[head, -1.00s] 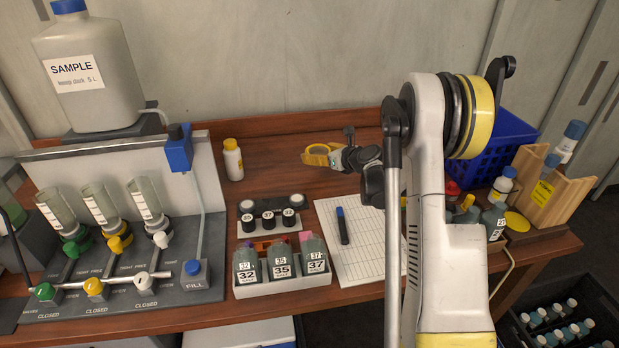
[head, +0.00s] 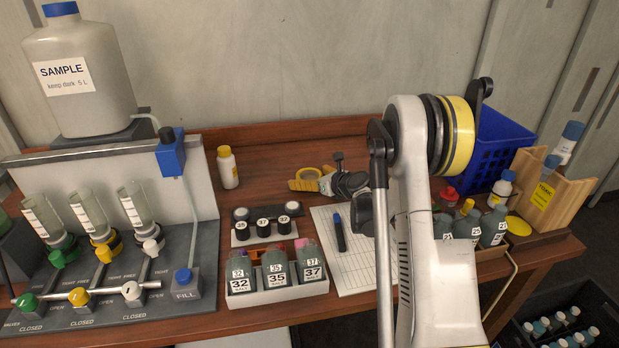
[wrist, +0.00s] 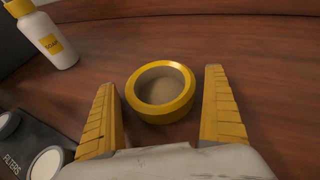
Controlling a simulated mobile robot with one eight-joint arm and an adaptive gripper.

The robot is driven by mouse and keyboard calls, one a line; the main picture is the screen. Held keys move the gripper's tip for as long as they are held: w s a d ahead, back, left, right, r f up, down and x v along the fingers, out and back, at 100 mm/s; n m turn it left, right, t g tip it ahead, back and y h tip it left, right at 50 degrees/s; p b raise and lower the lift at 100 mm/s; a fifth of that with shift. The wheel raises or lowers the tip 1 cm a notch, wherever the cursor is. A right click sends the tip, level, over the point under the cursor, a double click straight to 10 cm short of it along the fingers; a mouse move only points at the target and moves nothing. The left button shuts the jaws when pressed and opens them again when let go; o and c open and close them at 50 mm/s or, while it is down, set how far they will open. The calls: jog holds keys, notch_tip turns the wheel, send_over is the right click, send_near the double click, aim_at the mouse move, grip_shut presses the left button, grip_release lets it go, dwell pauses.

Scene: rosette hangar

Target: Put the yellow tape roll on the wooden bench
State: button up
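The yellow tape roll (wrist: 160,92) lies flat on the wooden bench (wrist: 255,50), seen from above in the wrist view with its hollow middle showing. My gripper (wrist: 162,85) is open, with one yellow finger on each side of the roll and a gap at both sides. In the head view my gripper (head: 306,183) is low over the bench (head: 262,168), and the roll (head: 308,171) shows partly behind the fingers.
A white soap bottle (head: 228,168) stands to the left. A filter holder (head: 266,226), a bottle tray (head: 278,294) and a sheet with a pen (head: 340,232) are nearer the front. A blue crate (head: 497,150) is at the right. The back rail runs behind.

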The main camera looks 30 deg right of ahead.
jog(key=shift+r, duration=0.15)
jog(key=p+v, duration=0.4)
jog(key=v, duration=0.7)
jog(key=shift+s+r, duration=0.2)
jog(key=shift+s, duration=0.05)
jog(key=shift+s+a+r+p, duration=0.2)
jog(key=shift+p, duration=0.1)
jog(key=s+a+r+n+g, duration=0.2)
jog(key=s+a+r+n, duration=0.3)
jog(key=a+n, duration=0.3)
jog(key=s+a+r+n+g, duration=0.2)
jog(key=s+a+r+n, duration=0.3)
jog(key=a+n, duration=0.4)
jog(key=s+a+r+n+g+h, duration=0.1)
jog(key=s+a+n, duration=0.2)
jog(key=s+n, duration=0.5)
jog(key=s+a+r+n+g+h, duration=0.1)
jog(key=s+a+n, duration=0.1)
jog(key=s+n, duration=0.7)
jog(key=shift+s+a, duration=0.4)
jog(key=shift+s, duration=0.25)
